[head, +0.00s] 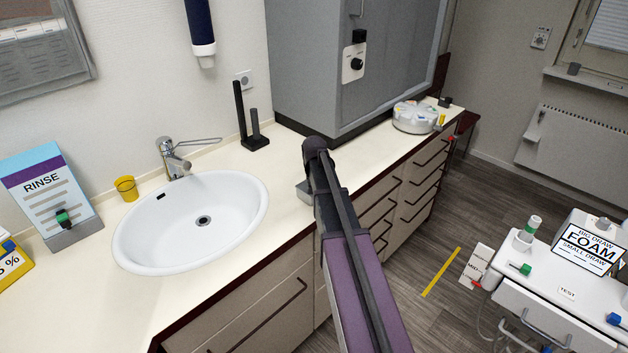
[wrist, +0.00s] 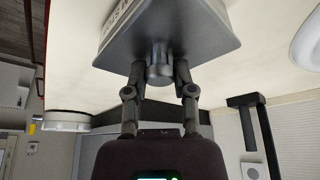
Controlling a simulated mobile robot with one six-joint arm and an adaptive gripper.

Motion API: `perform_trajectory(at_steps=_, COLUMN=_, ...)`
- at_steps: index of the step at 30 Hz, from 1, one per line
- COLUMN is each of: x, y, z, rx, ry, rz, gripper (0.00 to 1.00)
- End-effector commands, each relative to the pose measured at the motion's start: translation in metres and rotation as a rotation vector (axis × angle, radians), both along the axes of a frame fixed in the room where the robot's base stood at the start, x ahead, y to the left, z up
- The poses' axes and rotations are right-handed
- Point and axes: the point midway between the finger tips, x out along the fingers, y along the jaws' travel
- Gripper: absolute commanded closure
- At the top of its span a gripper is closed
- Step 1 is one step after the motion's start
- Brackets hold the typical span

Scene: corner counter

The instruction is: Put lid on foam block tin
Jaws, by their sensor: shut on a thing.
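My gripper (wrist: 159,72) is shut on the round grey knob (wrist: 159,58) of a dark grey, square-edged lid (wrist: 195,42) in the wrist view. A pale side with dark lettering (wrist: 121,14) shows past the lid's edge. I cannot tell whether it belongs to a tin under the lid, or how the lid sits on it. In the head view my arm hides the fingers and most of this thing; only a small grey corner (head: 304,191) shows over the counter, right of the sink.
The counter (head: 285,215) holds a white sink (head: 165,240), a yellow cup (head: 126,189), a RINSE box (head: 48,190), a black two-post stand (head: 255,140) and a round white container (head: 413,117). A grey cabinet (head: 320,60) stands behind. A white cart at right bears a FOAM sign (head: 587,246).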

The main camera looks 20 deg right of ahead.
Motion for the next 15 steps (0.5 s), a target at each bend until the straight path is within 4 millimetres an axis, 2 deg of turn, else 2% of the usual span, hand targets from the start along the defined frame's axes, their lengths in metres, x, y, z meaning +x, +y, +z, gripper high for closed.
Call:
perform_trajectory(at_steps=12, x=0.0, y=-0.0003, z=-0.0001, rx=0.0, ry=0.0, rz=0.0, gripper=1.0)
perform_trajectory(at_steps=13, x=0.0, y=-0.0003, z=-0.0001, rx=0.0, ry=0.0, rz=0.0, gripper=0.6)
perform_trajectory(at_steps=15, x=0.0, y=-0.0004, z=-0.0001, rx=0.0, ry=0.0, rz=0.0, gripper=0.4)
